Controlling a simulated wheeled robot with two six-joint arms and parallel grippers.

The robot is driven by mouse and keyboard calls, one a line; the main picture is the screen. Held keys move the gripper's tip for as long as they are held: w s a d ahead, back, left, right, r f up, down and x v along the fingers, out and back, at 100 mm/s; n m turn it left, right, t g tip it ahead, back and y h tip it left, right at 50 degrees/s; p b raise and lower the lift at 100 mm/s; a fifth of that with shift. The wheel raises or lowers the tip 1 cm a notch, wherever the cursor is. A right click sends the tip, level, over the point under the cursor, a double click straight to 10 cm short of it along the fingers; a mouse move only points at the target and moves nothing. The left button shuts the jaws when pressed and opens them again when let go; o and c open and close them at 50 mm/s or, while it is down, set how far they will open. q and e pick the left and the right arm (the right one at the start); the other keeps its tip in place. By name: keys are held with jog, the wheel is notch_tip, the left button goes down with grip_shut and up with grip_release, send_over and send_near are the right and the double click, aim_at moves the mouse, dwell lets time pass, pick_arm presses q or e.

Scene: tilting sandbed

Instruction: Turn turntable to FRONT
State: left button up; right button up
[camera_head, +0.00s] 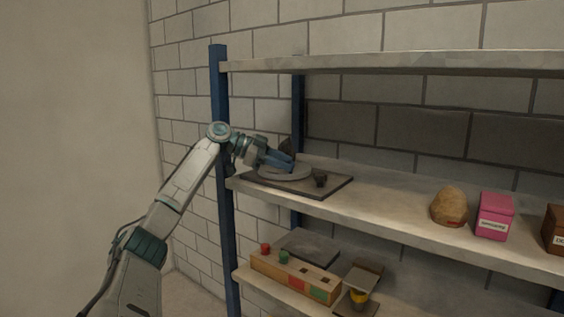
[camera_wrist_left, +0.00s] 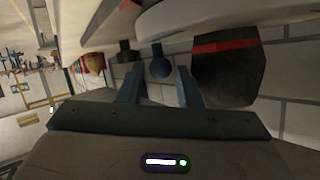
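The turntable (camera_head: 299,175) is a round grey disc on a dark square base, at the left end of the middle shelf. Its pale disc edge (camera_wrist_left: 205,14) crosses the top of the left wrist view. My left gripper (camera_head: 290,163) is over the disc in the head view. In the wrist view its two fingers are apart. A dark blue ball knob (camera_wrist_left: 160,67) shows between the fingertips, with gaps on both sides. A dark block with a red stripe (camera_wrist_left: 228,72) is right of the fingers. My right gripper is out of view.
A small black knob (camera_head: 320,180) stands on the base's right side. A brown sack (camera_head: 449,206), a pink box (camera_head: 495,216) and a brown box (camera_head: 555,229) are farther right. A blue post (camera_head: 219,110) is close to my left arm. The shelf's middle is clear.

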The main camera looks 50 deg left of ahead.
pick_arm(q)
jog(key=shift+s, duration=0.1)
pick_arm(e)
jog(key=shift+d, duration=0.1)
